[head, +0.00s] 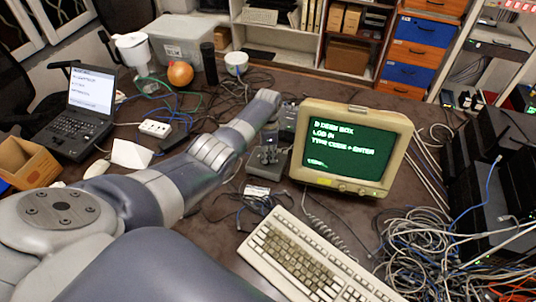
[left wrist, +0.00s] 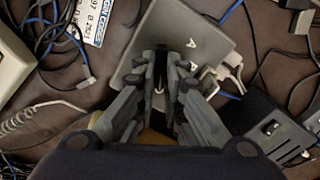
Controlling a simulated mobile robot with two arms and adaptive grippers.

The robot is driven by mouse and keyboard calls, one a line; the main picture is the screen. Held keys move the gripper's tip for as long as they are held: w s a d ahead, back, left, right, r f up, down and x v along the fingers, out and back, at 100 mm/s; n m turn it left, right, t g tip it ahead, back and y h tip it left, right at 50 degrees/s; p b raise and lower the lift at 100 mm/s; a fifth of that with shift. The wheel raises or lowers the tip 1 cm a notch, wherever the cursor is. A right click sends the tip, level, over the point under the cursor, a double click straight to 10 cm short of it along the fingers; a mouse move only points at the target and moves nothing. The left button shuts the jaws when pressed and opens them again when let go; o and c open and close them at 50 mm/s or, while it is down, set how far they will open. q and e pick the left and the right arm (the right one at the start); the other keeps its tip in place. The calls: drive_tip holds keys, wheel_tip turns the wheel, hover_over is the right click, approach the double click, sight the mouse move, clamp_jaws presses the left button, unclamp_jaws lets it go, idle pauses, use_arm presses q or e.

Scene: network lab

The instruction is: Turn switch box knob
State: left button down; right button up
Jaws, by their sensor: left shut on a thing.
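The switch box (head: 259,171) is a small grey box on the table, left of the monitor. In the left wrist view its grey top (left wrist: 213,42), with a letter mark, lies beneath my fingers. My left gripper (head: 269,149) reaches down onto the box from above. In the left wrist view its fingers (left wrist: 167,62) are close together over the box, shut on the knob. The knob itself is hidden between the fingers. My right gripper is in neither view.
A beige monitor (head: 349,148) with green text stands just right of the box. A keyboard (head: 312,259) lies in front, and tangled cables (head: 452,232) fill the right side. A laptop (head: 78,117) sits at the left. Black cables surround the box.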

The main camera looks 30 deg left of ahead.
use_arm(q)
drive_tip(key=shift+w, duration=0.1)
idle(0.3)
drive_tip(key=c, duration=1.7)
unclamp_jaws()
drive_tip(key=shift+r, duration=0.1)
wheel_tip(320, 180, up, 12)
drive_tip(key=shift+f, duration=0.1)
